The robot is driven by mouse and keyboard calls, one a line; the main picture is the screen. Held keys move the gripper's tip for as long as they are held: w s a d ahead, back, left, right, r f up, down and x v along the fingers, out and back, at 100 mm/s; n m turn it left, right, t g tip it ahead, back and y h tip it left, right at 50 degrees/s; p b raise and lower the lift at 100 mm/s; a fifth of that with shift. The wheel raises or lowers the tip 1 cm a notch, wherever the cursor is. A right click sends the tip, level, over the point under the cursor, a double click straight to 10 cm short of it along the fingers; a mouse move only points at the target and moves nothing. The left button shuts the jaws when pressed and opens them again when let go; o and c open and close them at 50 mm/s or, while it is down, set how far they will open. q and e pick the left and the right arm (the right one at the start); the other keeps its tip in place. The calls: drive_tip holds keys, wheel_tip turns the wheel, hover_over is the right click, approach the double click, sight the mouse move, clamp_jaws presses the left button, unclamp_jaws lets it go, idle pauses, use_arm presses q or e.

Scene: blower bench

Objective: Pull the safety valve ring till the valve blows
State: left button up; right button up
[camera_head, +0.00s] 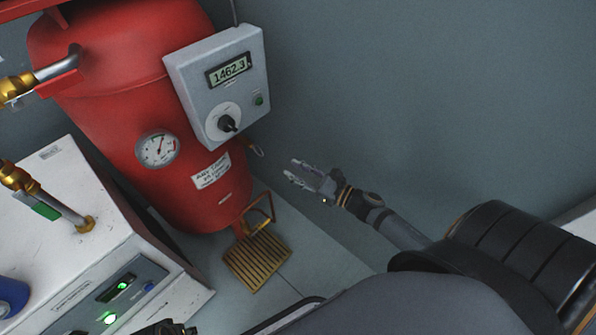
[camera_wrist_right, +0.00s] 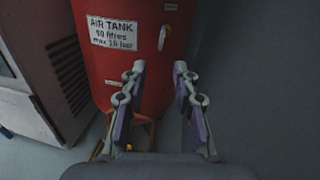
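The red air tank (camera_head: 110,110) stands at the left in the head view. A dark piece at the bottom edge seems to be my left gripper (camera_head: 170,328), mostly cut off.
A grey control box (camera_head: 188,92) reads 1462.3. A pressure gauge (camera_head: 157,149) sits on the tank. A white machine (camera_head: 60,245) with lit buttons stands at the left. A slatted brass-coloured grate (camera_head: 257,262) lies on the floor. The wall side at right is clear.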

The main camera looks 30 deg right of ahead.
drive_tip(key=shift+s+d, duration=0.15)
drive_tip(key=shift+s, duration=0.1)
idle(0.3)
